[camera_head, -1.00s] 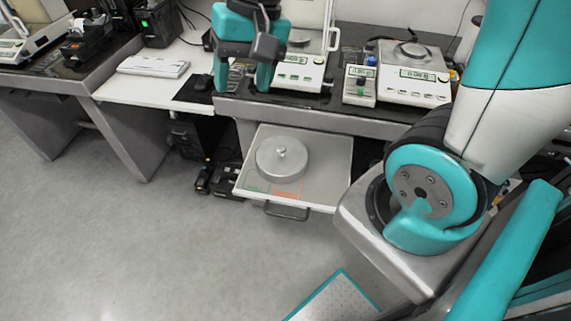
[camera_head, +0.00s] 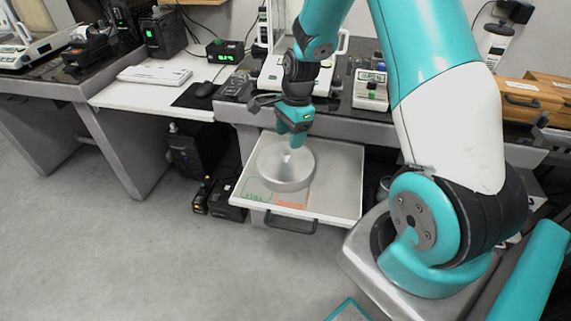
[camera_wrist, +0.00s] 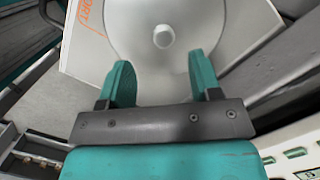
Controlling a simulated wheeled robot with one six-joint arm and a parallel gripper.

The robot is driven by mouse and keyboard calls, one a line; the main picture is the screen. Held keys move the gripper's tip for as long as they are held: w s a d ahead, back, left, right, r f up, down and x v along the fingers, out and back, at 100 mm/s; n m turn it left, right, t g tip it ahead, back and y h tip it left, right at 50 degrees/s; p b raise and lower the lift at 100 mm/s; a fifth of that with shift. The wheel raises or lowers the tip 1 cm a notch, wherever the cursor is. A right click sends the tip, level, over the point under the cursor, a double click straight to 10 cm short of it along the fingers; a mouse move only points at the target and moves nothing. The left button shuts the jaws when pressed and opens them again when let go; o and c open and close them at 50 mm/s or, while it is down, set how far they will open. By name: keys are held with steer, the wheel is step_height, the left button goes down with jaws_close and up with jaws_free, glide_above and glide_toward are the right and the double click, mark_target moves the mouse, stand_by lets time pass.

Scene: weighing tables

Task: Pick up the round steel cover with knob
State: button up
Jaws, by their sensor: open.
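The round steel cover (camera_head: 286,175) lies in the open drawer (camera_head: 338,190), a grey disc with a small knob on top. The knob (camera_wrist: 164,37) shows in the wrist view, past the fingertips and about midway between their lines. My gripper (camera_head: 292,142) hangs over the cover in the head view, fingers pointing down close to the knob. In the wrist view my gripper (camera_wrist: 162,72) is open with nothing between its two teal fingers. The head view does not show clearly whether a finger touches the knob.
The drawer has a dark front handle (camera_head: 290,223) and green and orange markings on its floor. The bench edge stands just behind my gripper. A small device (camera_head: 370,90) and a scale stand on the bench. Open floor lies in front of the drawer.

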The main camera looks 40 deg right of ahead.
mark_target(285, 152)
steer(key=f, duration=0.4)
steer(key=a+f, duration=0.1)
steer(key=f, duration=0.1)
steer(key=shift+w+f, duration=0.25)
steer(key=shift+f, duration=0.05)
jaws_close()
